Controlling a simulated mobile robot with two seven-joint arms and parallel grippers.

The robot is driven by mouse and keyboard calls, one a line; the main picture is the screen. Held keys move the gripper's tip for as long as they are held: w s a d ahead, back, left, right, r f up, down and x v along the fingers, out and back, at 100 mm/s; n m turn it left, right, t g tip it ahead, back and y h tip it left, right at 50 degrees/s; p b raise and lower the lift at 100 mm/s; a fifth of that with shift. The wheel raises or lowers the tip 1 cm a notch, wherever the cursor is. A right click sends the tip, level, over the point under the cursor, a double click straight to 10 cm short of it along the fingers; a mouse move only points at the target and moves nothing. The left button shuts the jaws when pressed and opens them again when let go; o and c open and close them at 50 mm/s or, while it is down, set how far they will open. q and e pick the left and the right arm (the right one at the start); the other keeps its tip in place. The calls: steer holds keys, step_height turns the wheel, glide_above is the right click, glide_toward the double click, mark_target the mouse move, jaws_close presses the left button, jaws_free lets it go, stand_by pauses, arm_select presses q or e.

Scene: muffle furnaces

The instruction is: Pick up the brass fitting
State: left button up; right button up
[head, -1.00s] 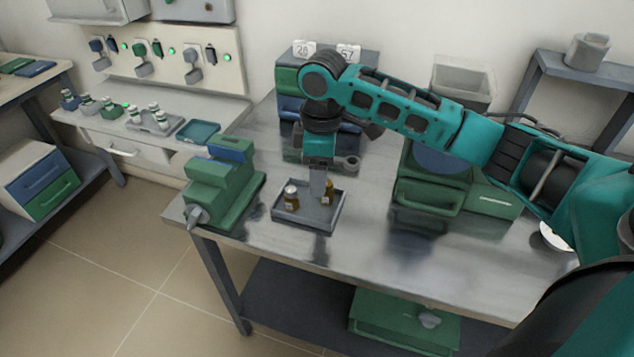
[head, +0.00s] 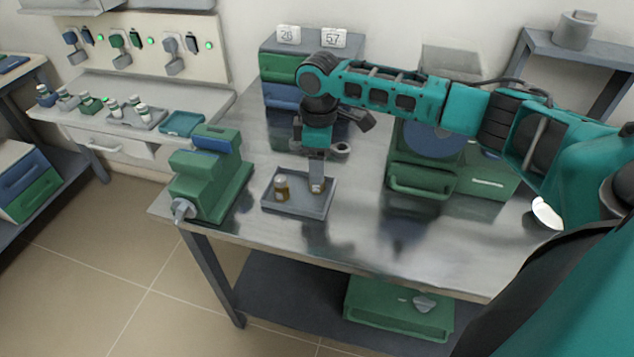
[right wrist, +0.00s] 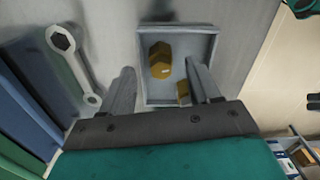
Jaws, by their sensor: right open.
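Two brass-coloured pieces are in a small grey tray (head: 300,209) on the metal bench. One brass piece (head: 281,187) stands at the tray's left. The other, the brass fitting (head: 318,188), is at the right, partly covered by the fingers of my right gripper (head: 317,181). In the right wrist view a hex-sided brass fitting (right wrist: 160,61) lies ahead between the open fingers of my right gripper (right wrist: 164,78), with nothing gripped. A second brass piece (right wrist: 183,93) is partly hidden by the right-hand finger. My left gripper is not in view.
A green vise (head: 212,180) stands left of the tray, and a green furnace (head: 423,180) right of it. Blue and green drawers (head: 280,95) stand behind. A wrench (right wrist: 75,62) lies beside the tray. Bare bench lies in front and right.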

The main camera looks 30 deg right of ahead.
step_height(320, 180, down, 3)
steer(key=shift+f, duration=0.2)
steer(key=shift+r, duration=0.1)
jaws_close()
stand_by(0.5)
